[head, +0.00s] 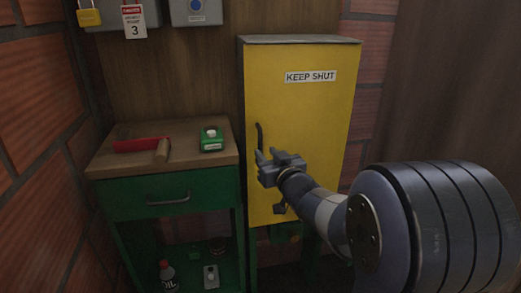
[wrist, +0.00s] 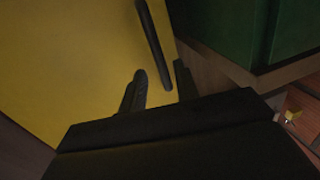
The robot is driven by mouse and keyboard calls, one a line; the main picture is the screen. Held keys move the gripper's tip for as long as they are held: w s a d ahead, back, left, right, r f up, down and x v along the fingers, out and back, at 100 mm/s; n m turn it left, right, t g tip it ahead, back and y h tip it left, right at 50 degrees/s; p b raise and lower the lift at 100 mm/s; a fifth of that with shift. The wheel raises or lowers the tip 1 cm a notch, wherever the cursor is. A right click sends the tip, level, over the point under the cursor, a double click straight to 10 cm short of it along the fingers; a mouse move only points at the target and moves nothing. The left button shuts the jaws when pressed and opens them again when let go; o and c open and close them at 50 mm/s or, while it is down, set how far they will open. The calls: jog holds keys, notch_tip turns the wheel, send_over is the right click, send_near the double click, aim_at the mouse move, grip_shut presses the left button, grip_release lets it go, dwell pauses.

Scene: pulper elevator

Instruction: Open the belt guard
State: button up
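The belt guard (head: 305,110) is a tall yellow door marked KEEP SHUT, and it looks closed. Its black bar handle (head: 260,135) runs upright near the left edge. A small dark fitting (head: 280,207) shows low on the door, partly behind my arm. My gripper (head: 265,153) is at the handle's lower end. In the wrist view, my gripper's fingers (wrist: 160,72) are apart, and the lower part of the handle (wrist: 152,40) appears between them in the picture. I cannot tell whether either finger touches it. The yellow door (wrist: 70,60) fills the left of that view.
Left of the guard stands a green bench (head: 165,205) with a wooden top. On it lie a red-and-wood tool (head: 143,145) and a green box (head: 211,140). A bottle (head: 167,275) stands below. A yellow padlock (head: 89,17) and danger tag (head: 134,22) hang above.

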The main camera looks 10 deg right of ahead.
aim_at(261, 148)
jog(key=shift+w+a+b, duration=0.15)
jog(key=shift+w+a, duration=0.1)
jog(key=shift+w, duration=1.05)
jog(key=shift+w+a+b, duration=0.15)
jog(key=shift+w+a, duration=0.1)
jog(key=shift+w, duration=1)
jog(key=shift+c, duration=0.2)
grip_shut()
